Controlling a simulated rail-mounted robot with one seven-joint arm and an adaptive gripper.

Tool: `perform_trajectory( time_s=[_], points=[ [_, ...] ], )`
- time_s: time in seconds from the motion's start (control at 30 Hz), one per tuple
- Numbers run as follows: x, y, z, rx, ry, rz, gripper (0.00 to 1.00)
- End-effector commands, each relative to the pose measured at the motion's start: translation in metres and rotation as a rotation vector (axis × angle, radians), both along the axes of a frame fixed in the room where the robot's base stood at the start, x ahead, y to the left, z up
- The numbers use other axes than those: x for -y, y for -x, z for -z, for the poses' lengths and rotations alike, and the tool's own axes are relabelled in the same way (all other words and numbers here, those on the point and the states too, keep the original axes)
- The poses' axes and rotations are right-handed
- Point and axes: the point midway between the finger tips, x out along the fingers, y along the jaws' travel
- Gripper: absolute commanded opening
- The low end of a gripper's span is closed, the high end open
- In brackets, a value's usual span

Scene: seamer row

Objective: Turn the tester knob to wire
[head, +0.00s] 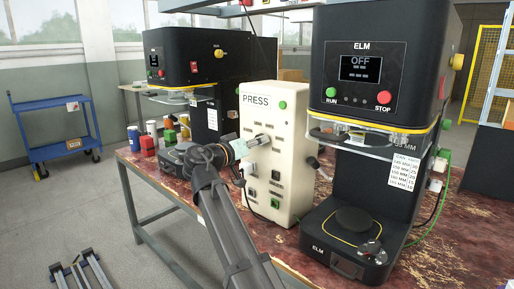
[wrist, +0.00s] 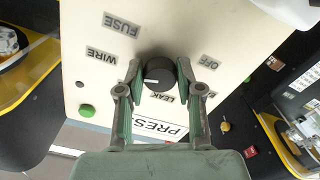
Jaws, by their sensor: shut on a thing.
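The cream tester (head: 284,165) stands on the bench between two black machines, with a PRESS sign near its top. My gripper (head: 256,141) reaches its front face and hides the knob in the head view. In the wrist view, the round black tester knob (wrist: 159,73) sits between the two green-grey fingers of my gripper (wrist: 158,76), which are shut on its sides. The labels appear upside down around it: WIRE (wrist: 102,57) to the left, FUSE (wrist: 122,25) at upper left, OFF (wrist: 210,62) to the right, LEAK (wrist: 168,97) just below. I cannot tell clearly where the knob's pointer aims.
A black ELM machine (head: 376,90) stands close on the right, its display reading OFF. Another black machine (head: 205,62) stands behind on the left. A blue trolley (head: 55,130) stands far left.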

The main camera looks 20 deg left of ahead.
Motion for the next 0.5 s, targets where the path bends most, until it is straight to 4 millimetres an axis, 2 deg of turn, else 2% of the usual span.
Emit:
perform_trajectory(
  time_s=[0.47,0.5],
  points=[
    [-0.0002,-0.0007,-0.0011,0.008,-0.016,0.0,0.01],
    [-0.0002,-0.0007,-0.001,0.008,-0.016,0.0,0.4]
  ],
)
